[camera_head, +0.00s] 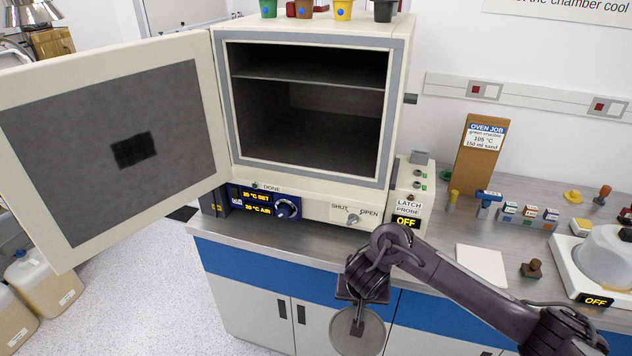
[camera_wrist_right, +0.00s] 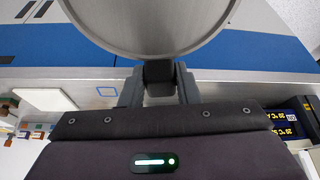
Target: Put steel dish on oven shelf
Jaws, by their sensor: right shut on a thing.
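The steel dish (camera_head: 357,331) is a round, flat grey disc in front of the counter, low in the head view. It also fills the top of the right wrist view (camera_wrist_right: 150,22). My right gripper (camera_wrist_right: 158,80) is shut on the dish at its near edge or handle; the exact grip point is partly hidden. The oven (camera_head: 310,110) stands on the counter with its door (camera_head: 100,150) swung wide open to the left. Inside, the oven shelf (camera_head: 310,82) spans the chamber in its upper part. The chamber looks empty. My left gripper is not in view.
Coloured cups (camera_head: 343,10) stand on the oven's top. The latch probe box (camera_head: 407,195) sits right of the oven. A white pad (camera_head: 482,266), a brown stamp-like block (camera_head: 531,269) and a white device with a dome (camera_head: 603,255) occupy the right counter.

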